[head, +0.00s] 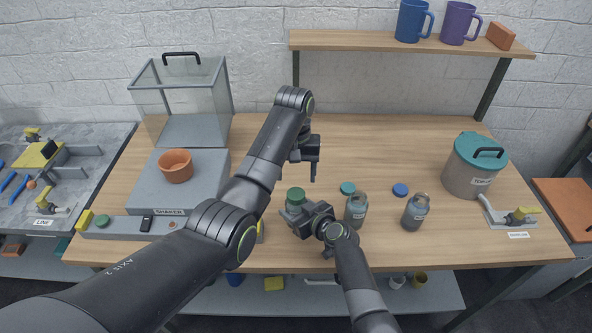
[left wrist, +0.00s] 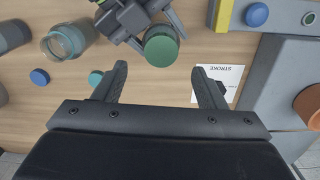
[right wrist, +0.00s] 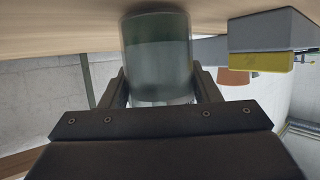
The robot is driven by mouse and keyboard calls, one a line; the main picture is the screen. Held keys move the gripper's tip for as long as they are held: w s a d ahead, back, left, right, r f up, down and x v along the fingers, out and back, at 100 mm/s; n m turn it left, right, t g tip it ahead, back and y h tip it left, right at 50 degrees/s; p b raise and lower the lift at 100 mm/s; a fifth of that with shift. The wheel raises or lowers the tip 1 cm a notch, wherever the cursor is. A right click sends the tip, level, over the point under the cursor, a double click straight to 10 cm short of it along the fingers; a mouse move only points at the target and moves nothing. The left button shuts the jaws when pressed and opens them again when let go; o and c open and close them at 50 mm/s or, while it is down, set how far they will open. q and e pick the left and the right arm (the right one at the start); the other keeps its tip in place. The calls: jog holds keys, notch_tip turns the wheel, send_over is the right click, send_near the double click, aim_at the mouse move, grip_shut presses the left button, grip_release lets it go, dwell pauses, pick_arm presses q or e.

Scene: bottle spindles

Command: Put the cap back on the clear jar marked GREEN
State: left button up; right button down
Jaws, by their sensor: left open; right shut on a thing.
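A clear jar (right wrist: 157,60) with dark greenish contents stands between the fingers of my right gripper (head: 307,214), which is shut on it. A green, cap-like round top (head: 295,195) shows on this jar, also in the left wrist view (left wrist: 161,46). No label is readable on it. My left gripper (head: 304,168) is open and empty, above and behind the jar; in the left wrist view the green top lies just beyond its fingertips. A teal cap (head: 348,188) and a blue cap (head: 400,190) lie on the table.
A shaker (head: 150,200) with an orange pot (head: 175,166) and a glass box (head: 185,100) stand at left. A grey canister (head: 470,170) with a teal lid stands at right. A printed card (left wrist: 228,78) lies near the left gripper. The table's back middle is clear.

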aim_at(297, 194)
pick_arm(q)
jog(key=shift+r+n, duration=0.5)
pick_arm(e)
jog(key=shift+r, duration=0.15)
pick_arm(q)
jog(key=shift+f, duration=0.1)
jog(key=shift+s+d+f, duration=0.1)
jog(key=shift+d+f, duration=0.05)
jog(key=shift+f, duration=3.85)
jog(key=c, duration=1)
jog(key=o, duration=1.1)
jog(key=shift+c, duration=0.2)
